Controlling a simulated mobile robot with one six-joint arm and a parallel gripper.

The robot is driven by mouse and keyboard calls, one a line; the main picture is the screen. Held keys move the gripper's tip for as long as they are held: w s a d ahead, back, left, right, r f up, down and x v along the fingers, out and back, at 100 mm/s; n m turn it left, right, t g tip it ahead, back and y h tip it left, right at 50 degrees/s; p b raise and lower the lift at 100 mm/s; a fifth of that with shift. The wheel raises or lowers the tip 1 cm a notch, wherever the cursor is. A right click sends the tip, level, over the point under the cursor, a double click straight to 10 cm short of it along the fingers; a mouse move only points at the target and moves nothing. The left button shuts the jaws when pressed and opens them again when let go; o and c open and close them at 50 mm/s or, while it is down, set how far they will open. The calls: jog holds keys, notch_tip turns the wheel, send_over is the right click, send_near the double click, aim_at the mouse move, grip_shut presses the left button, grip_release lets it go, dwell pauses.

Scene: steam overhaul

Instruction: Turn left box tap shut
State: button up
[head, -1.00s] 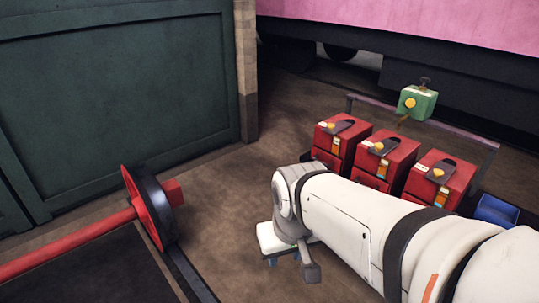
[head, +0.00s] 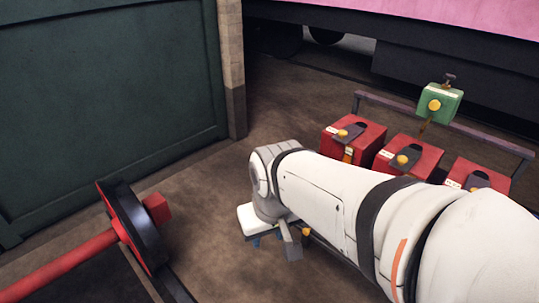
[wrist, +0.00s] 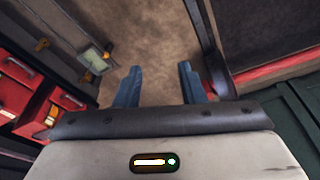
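Three red boxes stand in a row at the right of the head view. The left box (head: 368,139) has a tap on its top, a dark lever (head: 352,132) with a yellow knob (head: 342,133). My arm covers part of the boxes' fronts. My gripper (head: 262,241) hangs over the floor, left of and nearer than the left box, clear of it. In the wrist view, my gripper (wrist: 159,72) is open, with two blue fingers apart and only brown floor between them. Red boxes show at that view's left edge; I cannot tell which is the left one.
A green box (head: 440,103) with a yellow knob stands on a rail behind the red boxes. A red axle with a dark-rimmed wheel (head: 133,225) lies at the left, before a dark green panel (head: 105,105).

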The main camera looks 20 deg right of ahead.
jog(key=shift+o, duration=0.4)
jog(key=shift+a, duration=0.1)
